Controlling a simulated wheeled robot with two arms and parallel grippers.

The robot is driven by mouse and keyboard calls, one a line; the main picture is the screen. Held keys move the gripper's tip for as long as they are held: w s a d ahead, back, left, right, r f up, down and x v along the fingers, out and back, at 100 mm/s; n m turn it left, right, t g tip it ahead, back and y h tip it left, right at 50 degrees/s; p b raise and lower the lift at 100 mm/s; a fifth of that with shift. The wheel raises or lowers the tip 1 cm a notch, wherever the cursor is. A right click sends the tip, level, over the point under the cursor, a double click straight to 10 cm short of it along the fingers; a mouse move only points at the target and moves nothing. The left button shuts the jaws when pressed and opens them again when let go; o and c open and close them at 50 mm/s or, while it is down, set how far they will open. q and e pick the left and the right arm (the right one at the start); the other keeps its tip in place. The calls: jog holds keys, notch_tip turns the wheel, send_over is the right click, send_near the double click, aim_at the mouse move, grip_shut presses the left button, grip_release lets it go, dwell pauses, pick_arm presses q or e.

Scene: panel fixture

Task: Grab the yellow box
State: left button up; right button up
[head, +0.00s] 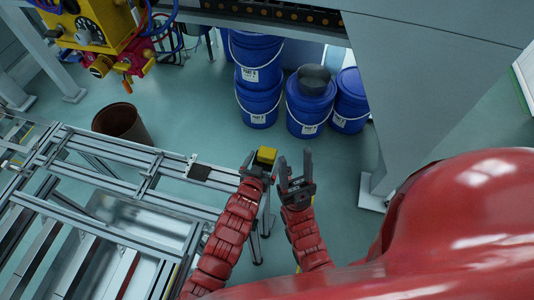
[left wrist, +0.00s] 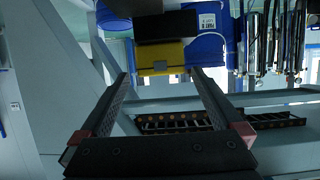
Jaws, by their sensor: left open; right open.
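The small yellow box (head: 265,154) shows in the head view at the tip of my left gripper (head: 257,168). In the left wrist view the yellow box (left wrist: 165,57) lies just beyond the fingertips of my open left gripper (left wrist: 160,77), roughly in line with the gap between them. A dark block (left wrist: 165,27) adjoins the box and hides part of it. I cannot tell whether a finger touches the box. My right gripper (head: 297,180) is open and empty, a little to the right of the box.
A metal frame fixture (head: 110,170) fills the left side. Several blue buckets (head: 258,75) stand behind the grippers. A brown bin (head: 120,122) is at the left on the floor. A yellow machine (head: 90,25) hangs at the upper left. A large grey column (head: 420,80) is at the right.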

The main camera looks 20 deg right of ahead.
aim_at(267, 153)
pick_arm(q)
jog(key=p+x, duration=0.1)
jog(key=x, duration=0.2)
jog(key=shift+w+r, duration=0.15)
jog(key=shift+w+d+f, duration=0.25)
jog(key=shift+w+f, duration=0.05)
jog(key=shift+w, duration=0.05)
jog(key=c, duration=1.4)
jog(key=shift+r, duration=0.15)
